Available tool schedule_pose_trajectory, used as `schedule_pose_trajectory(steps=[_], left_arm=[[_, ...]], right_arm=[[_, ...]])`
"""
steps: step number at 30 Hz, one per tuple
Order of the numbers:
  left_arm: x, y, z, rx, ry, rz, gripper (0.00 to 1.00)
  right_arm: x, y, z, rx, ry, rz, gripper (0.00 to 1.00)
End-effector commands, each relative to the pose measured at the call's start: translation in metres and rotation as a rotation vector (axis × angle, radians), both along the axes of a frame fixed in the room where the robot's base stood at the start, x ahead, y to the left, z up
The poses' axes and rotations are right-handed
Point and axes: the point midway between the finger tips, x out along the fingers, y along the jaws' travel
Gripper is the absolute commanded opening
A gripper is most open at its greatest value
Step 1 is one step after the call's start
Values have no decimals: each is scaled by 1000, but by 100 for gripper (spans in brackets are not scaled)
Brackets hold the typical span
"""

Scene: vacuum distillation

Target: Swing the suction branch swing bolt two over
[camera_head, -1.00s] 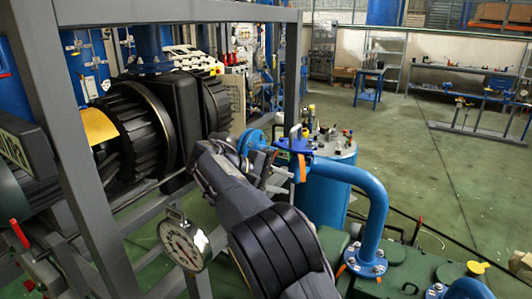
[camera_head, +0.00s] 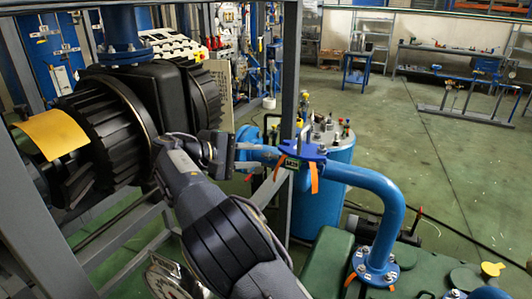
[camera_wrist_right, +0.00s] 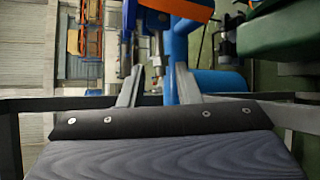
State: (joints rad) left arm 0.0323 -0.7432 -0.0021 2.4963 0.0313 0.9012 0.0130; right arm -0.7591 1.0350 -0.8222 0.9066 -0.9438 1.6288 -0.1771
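The blue suction branch pipe (camera_head: 378,205) bends down to a bolted flange on the green casing. Its upper end has a blue flange joint (camera_head: 300,152) with orange tags, seen just past my right gripper (camera_head: 266,157). My right gripper's two grey fingers are apart, pointing at this joint. In the right wrist view my right gripper (camera_wrist_right: 158,90) is open, with a small dark bolt-like part (camera_wrist_right: 157,68) just beyond the gap between the fingers. I cannot tell which swing bolt it is, or whether a finger touches it. My left gripper is not in view.
A grey frame post (camera_head: 291,75) stands close behind the joint. A black finned machine (camera_head: 120,120) stands at left. A blue drum (camera_head: 333,160) with small tools on top is behind the pipe. The green floor (camera_head: 440,150) beyond is open.

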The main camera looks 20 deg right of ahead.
Motion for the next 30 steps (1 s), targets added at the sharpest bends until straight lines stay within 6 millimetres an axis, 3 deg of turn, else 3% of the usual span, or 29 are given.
schedule_pose_trajectory(steps=[3,9,20,27,30], left_arm=[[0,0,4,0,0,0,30],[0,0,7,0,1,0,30],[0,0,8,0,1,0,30],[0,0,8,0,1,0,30],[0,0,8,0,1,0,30]], right_arm=[[1,-21,-4,1,2,-4,30],[4,-44,-12,0,2,-3,30],[4,-50,-15,1,0,0,30],[4,-50,-15,1,0,0,0],[4,-50,-14,1,0,0,0]])
